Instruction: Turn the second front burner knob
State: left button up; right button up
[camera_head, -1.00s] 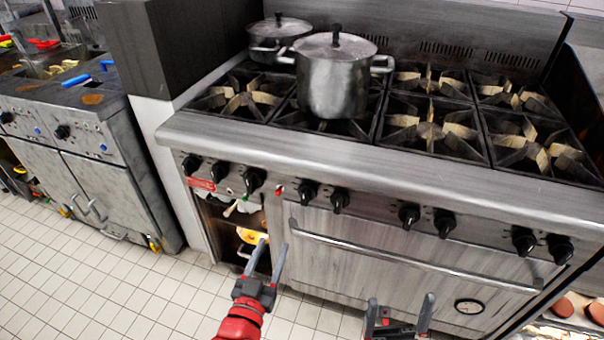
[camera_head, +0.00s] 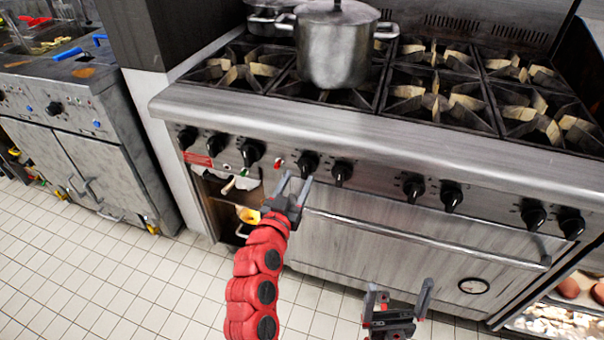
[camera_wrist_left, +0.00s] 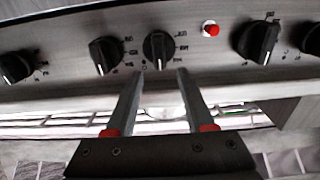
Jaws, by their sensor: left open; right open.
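A row of black knobs runs along the front panel of the steel stove (camera_head: 370,135). One knob (camera_head: 308,163) sits just right of a small red button (camera_head: 279,162), with a second knob (camera_head: 342,172) beside it. Which one is the second front burner knob cannot be told for certain. My left gripper (camera_head: 294,181) is open and empty, just below and left of the first of these knobs. In the left wrist view its fingers point toward a knob (camera_wrist_left: 158,47) and appear apart from it. My right gripper (camera_head: 399,288) is open and empty, low in front of the oven door.
A lidded steel pot (camera_head: 335,52) stands on the stove top among the burner grates. The oven handle (camera_head: 430,240) runs below the knobs. An open compartment (camera_head: 212,200) lies at lower left. Tiled floor (camera_head: 90,270) is clear at left.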

aim_at(303, 168)
pick_arm(q)
jog(key=shift+x, duration=2.1)
grip_shut()
